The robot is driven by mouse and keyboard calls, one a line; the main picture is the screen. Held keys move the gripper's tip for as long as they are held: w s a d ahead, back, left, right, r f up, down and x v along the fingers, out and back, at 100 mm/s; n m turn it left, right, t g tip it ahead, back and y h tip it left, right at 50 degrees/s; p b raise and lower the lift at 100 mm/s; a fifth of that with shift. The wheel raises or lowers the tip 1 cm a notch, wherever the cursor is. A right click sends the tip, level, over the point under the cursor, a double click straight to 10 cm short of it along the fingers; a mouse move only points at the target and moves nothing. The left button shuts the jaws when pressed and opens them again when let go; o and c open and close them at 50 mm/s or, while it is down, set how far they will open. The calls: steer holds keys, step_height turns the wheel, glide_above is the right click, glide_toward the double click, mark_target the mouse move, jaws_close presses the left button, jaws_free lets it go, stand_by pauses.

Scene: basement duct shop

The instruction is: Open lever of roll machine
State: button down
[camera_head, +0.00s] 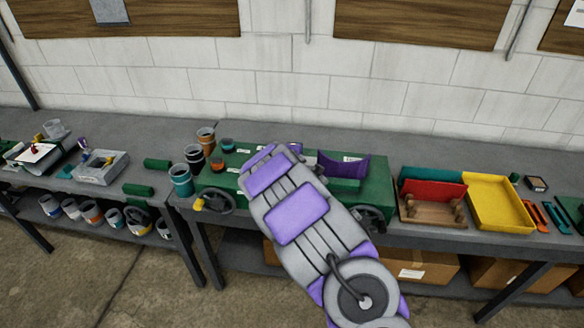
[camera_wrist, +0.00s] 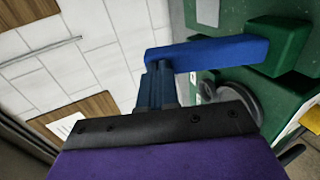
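The green roll machine (camera_head: 232,176) stands on the bench in the head view, with hand wheels at its front and a curved purple piece (camera_head: 343,165) on top. My arm covers its middle. In the wrist view a blue bar, seemingly the lever (camera_wrist: 215,52), reaches left from a green block (camera_wrist: 283,45) of the machine. My gripper (camera_wrist: 156,68) has narrow dark blue fingers close together, their tips at the lever's left end. Whether they grip it or only overlap it in the picture is unclear. In the head view my gripper and the lever are hidden behind my arm.
Left of the machine stand several cans (camera_head: 181,180) and a grey box (camera_head: 100,165). Right of it are a wooden rack with a red panel (camera_head: 433,191), a yellow tray (camera_head: 497,202) and small tools. A block wall is behind; cardboard boxes (camera_head: 425,268) sit below.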

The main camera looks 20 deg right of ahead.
steer(key=shift+w+d+p, duration=0.25)
steer(key=shift+d+p, duration=0.05)
steer(key=shift+p, duration=0.2)
steer(key=shift+w+a, duration=0.1)
steer(key=shift+a, duration=0.1)
steer(key=shift+d, duration=0.1)
steer(key=shift+r, duration=0.15)
